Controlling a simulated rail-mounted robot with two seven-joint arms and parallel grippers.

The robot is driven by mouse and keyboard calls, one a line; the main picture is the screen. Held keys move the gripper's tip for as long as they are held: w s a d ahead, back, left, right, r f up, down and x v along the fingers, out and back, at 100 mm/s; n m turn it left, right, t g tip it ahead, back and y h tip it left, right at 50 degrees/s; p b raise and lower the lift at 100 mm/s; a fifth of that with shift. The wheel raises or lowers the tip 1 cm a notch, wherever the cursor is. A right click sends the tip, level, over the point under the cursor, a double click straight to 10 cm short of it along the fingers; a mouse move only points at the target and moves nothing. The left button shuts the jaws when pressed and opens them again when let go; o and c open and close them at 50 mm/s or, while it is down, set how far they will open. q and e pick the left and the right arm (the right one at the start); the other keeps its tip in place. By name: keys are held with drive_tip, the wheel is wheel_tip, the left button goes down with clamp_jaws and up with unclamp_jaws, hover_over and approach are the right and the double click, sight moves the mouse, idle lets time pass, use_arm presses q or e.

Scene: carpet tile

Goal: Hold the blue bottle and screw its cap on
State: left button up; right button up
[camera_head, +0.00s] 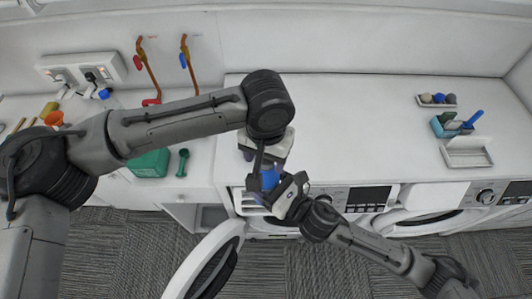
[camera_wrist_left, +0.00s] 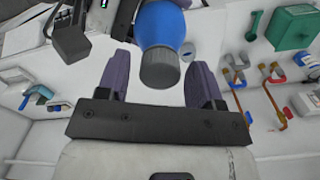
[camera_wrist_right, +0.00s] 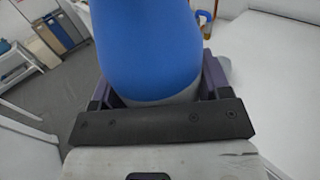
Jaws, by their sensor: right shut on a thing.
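The blue bottle (camera_head: 268,177) is held in front of the white counter's edge, near the middle of the head view. My right gripper (camera_head: 277,191) is shut on it; the blue body fills the middle of the right wrist view (camera_wrist_right: 150,45). In the left wrist view the bottle (camera_wrist_left: 163,25) ends in a dark grey ribbed cap (camera_wrist_left: 160,70). The cap sits against the bottle's end; how tight it is I cannot tell. My left gripper (camera_head: 262,163) is above the bottle, open, its purple fingers either side of the cap with gaps visible.
An appliance door (camera_head: 205,262) stands open below the counter (camera_head: 350,125). A small tray (camera_head: 468,153) and a blue caddy (camera_head: 450,127) lie at right. The counter's middle is clear.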

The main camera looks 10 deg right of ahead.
use_arm(q)
drive_tip(key=c, duration=0.9)
use_arm(e)
drive_tip(key=shift+r, duration=0.1)
use_arm(q)
drive_tip(key=o, duration=1.1)
drive_tip(key=shift+r, duration=0.1)
wheel_tip(320, 180, up, 12)
drive_tip(key=shift+f, duration=0.1)
